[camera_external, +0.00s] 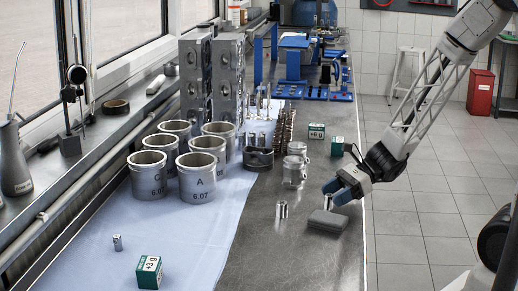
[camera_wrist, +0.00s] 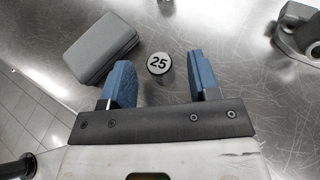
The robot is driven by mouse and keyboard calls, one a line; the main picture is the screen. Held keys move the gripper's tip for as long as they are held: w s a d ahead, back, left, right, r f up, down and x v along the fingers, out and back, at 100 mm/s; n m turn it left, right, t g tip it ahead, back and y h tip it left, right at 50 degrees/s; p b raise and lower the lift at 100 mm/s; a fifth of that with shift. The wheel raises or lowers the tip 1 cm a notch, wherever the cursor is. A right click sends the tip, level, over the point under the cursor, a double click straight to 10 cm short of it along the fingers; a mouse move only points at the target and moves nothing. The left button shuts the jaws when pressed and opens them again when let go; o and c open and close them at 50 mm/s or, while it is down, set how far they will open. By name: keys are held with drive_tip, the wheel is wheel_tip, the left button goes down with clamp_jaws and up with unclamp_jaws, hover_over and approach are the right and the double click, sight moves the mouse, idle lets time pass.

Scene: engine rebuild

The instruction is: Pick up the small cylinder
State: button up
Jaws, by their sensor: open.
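The cylinder lies slightly beyond the line of the fingertips, roughly centred in the gap. My gripper also shows in the external view (camera_external: 334,188), low over the bench. Two similar small cylinders stand elsewhere, one (camera_external: 282,210) on bare metal and one (camera_external: 117,242) on the cloth.
A grey block (camera_external: 327,221) lies close beside the cylinder, left of it in the wrist view (camera_wrist: 101,46). Metal piston parts (camera_external: 294,170) stand farther back. Green-white boxes (camera_external: 148,272) and cylinder liners (camera_external: 197,178) are also on the bench. Its right edge is near my gripper.

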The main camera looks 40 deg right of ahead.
drive_tip(key=shift+x, duration=1.05)
clamp_jaws()
drive_tip(key=shift+r, duration=0.15)
drive_tip(key=shift+r, duration=0.5)
drive_tip(key=shift+s+d+r, duration=0.1)
drive_tip(key=shift+s+r, duration=0.05)
drive_tip(key=shift+r, duration=0.45)
drive_tip(key=shift+s+d+r, duration=0.1)
drive_tip(key=shift+s+r, duration=0.1)
drive_tip(key=shift+r, duration=0.4)
drive_tip(key=s+d, duration=0.3)
drive_tip(key=s, duration=0.3)
drive_tip(key=s+d+r, duration=0.1)
drive_tip(key=s+d, duration=0.2)
drive_tip(key=s, duration=0.4)
drive_tip(key=shift+s+d+r, duration=0.15)
drive_tip(key=shift+s+d, duration=0.2)
drive_tip(key=shift+d, duration=0.05)
